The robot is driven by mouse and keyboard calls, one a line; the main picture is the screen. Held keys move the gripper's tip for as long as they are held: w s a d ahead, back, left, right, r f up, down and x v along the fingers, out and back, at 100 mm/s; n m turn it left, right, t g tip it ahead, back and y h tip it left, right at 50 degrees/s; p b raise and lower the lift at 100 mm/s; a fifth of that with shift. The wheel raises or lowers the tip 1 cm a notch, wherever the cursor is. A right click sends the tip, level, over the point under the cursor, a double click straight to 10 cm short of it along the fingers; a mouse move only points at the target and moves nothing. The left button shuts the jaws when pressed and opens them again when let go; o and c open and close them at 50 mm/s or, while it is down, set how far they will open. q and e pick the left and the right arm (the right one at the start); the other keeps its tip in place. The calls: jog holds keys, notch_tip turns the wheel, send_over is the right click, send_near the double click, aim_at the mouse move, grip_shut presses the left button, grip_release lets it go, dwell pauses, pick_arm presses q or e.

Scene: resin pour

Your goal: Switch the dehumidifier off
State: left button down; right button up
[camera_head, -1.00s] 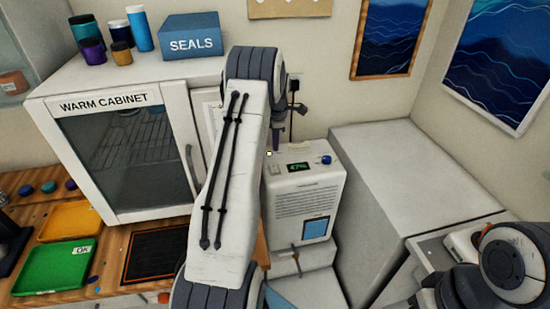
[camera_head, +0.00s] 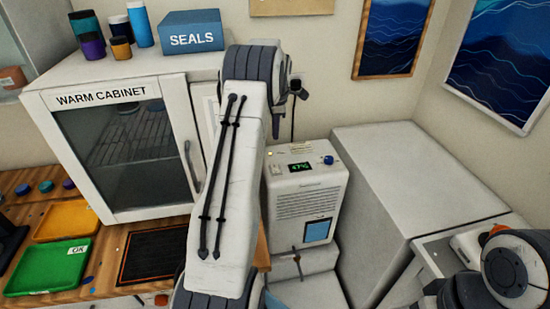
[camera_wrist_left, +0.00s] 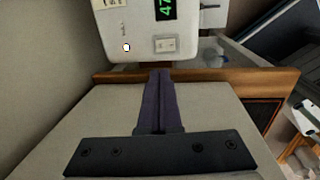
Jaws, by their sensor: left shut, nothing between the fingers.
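The dehumidifier (camera_head: 305,215) is a white box with a vented front, standing beside the wooden bench. Its top panel has a lit green display (camera_head: 301,167), a blue knob (camera_head: 328,160), a pale rocker switch (camera_head: 276,170) and a small glowing light. The left wrist view shows the switch (camera_wrist_left: 165,45), the light (camera_wrist_left: 127,47) and part of the display (camera_wrist_left: 166,9) close up. My left gripper (camera_wrist_left: 160,74) is shut and empty, its tips just below the switch in that view; contact cannot be told. In the head view my left arm hides its fingers. My right gripper's fingers do not show.
The warm cabinet (camera_head: 125,150) stands left of my left arm, with a blue SEALS box (camera_head: 192,33) and several jars on top. Green (camera_head: 48,268) and yellow (camera_head: 68,220) trays lie on the bench. A large grey box (camera_head: 400,185) stands right of the dehumidifier.

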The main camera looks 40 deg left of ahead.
aim_at(274, 166)
pick_arm(q)
jog(key=f+p, duration=0.1)
jog(key=f, duration=0.3)
jog(key=f+p, duration=0.2)
jog(key=f, duration=0.3)
jog(key=w+a+f+p, duration=0.1)
jog(key=f+p, duration=0.1)
jog(key=f, duration=0.2)
jog(key=shift+a+f, duration=0.1)
jog(key=shift+f, duration=0.35)
jog(key=shift+f, duration=0.1)
